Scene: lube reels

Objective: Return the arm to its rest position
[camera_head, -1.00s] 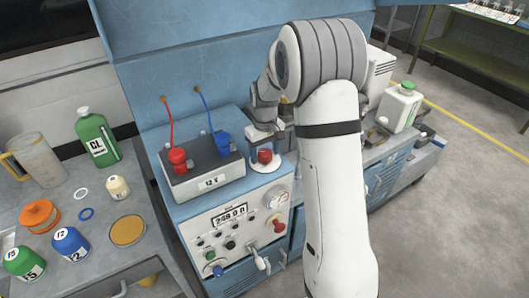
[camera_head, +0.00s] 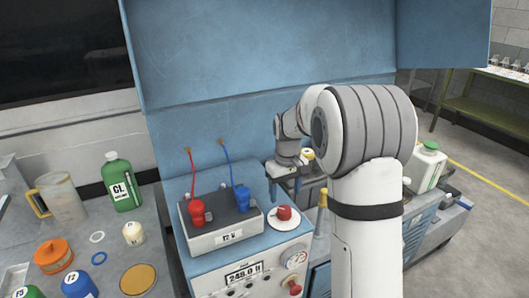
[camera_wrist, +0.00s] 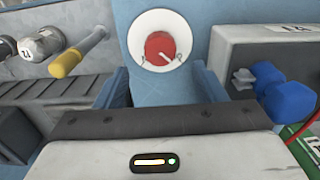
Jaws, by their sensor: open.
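My white arm rises from the bottom of the head view and bends left at its thick grey-banded joint. My gripper (camera_head: 284,172) is raised behind the red knob, apart from it. In the wrist view, the two blue-grey fingers of my gripper (camera_wrist: 178,86) stand wide apart with nothing held between them. The red rotary knob (camera_head: 284,212) sits on a white round dial on the blue console. It also shows in the wrist view (camera_wrist: 160,46), beyond the fingers.
A grey battery box (camera_head: 222,218) with red and blue clamps stands left of the knob. A white container (camera_head: 425,168) stands at the right. A blue panel (camera_head: 260,50) rises behind.

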